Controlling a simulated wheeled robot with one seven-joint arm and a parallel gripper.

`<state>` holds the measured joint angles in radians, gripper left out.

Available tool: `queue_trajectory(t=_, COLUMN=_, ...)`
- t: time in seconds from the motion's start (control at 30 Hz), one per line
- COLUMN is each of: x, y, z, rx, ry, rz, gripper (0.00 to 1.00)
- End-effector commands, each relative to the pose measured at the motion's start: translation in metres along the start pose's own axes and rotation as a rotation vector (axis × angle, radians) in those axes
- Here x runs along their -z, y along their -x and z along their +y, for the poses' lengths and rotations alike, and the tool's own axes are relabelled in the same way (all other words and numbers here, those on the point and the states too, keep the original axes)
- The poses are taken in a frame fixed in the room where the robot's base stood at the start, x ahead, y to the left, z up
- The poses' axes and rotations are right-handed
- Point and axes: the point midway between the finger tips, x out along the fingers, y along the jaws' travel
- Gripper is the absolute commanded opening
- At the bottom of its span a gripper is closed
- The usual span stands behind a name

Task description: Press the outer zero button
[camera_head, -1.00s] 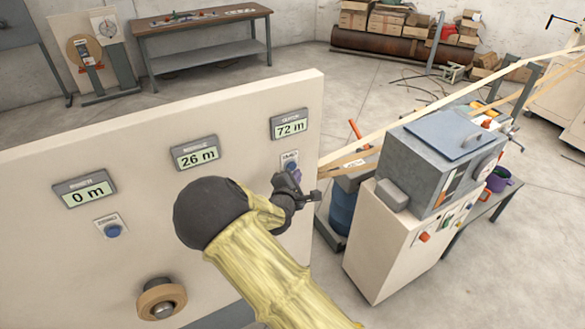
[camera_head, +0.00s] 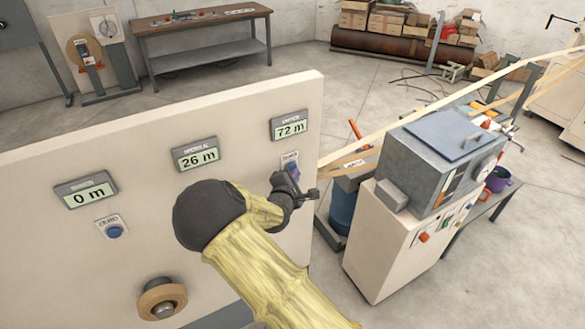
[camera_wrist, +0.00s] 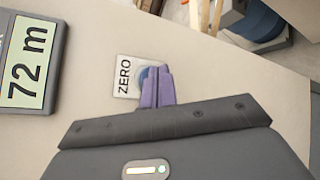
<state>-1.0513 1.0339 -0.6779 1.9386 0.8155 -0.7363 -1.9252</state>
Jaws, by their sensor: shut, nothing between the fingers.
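The outer display (camera_head: 289,125) reads 72 m at the right end of the cream panel, and it also shows in the wrist view (camera_wrist: 27,62). Below it is the outer ZERO label plate (camera_head: 289,156), clear in the wrist view (camera_wrist: 123,78). The blue outer zero button (camera_wrist: 143,76) is partly hidden behind my fingertips in the wrist view. My gripper (camera_head: 294,172) is shut and empty, its purple fingers (camera_wrist: 157,80) together in front of the button's right part. Whether they touch it I cannot tell.
The middle display (camera_head: 198,155) reads 26 m and the inner display (camera_head: 86,192) reads 0 m. Another blue zero button (camera_head: 114,231) sits below the inner display. A round knob (camera_head: 162,300) sticks out lower down. A grey-topped machine (camera_head: 440,150) stands to the right.

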Motion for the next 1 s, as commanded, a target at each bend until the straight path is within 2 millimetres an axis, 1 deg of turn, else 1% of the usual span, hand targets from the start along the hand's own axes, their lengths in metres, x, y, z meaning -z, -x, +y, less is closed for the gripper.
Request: queue_trajectory(t=1.0, x=0.0039, y=-0.0053, z=0.0041, rx=0.000, ry=-0.001, rz=0.000, gripper=0.00)
